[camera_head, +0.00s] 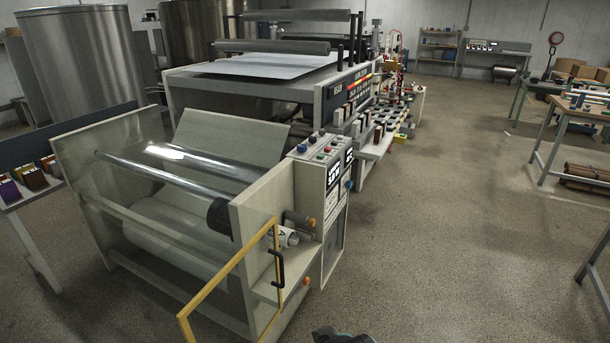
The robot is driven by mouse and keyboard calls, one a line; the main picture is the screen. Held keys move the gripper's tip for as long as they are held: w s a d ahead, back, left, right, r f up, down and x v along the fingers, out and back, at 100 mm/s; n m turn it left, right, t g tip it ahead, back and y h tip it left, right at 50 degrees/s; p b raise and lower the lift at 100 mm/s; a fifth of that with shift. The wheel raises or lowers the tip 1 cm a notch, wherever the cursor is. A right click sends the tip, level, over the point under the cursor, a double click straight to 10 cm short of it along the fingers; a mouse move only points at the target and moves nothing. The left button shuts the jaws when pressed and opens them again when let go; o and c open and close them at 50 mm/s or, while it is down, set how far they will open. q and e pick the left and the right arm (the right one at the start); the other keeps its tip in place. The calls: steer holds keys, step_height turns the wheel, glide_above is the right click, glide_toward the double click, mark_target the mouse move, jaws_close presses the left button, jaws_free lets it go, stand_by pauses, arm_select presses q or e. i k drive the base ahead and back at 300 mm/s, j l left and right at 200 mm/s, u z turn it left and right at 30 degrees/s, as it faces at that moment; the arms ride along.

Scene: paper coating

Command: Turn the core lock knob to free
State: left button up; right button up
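The near machine is a pale unwind stand (85,165) with a metal roller (180,157) and a wide pale web roll (175,240) between its side plates. On its right side are an orange-tipped knob (311,223) on a short shaft and a smaller orange knob (306,281) lower down. A blue knob (348,185) sits on the control box (321,172). No label shows which one is the core lock knob, and its setting cannot be read. No gripper can be made out.
A yellow-framed guard (231,276) with a black handle (277,268) stands at the near right side of the stand. A dark shape at the bottom edge is perhaps part of me. Open floor (440,240) lies to the right, with workbenches (575,110) beyond.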

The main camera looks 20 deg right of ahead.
mark_target(302, 147)
steer(key=l+z, duration=0.1)
steer(key=z, duration=0.35)
steer(key=i+l+z, duration=0.1)
steer(key=z, duration=0.35)
steer(key=i+z, duration=0.1)
steer(key=z, duration=0.35)
steer(key=l+z, duration=0.1)
steer(key=z, duration=0.35)
steer(key=i, duration=0.6)
steer(key=i+u, duration=0.3)
steer(key=i+l+u, duration=0.15)
steer(key=i+u, duration=0.2)
steer(key=i, duration=0.1)
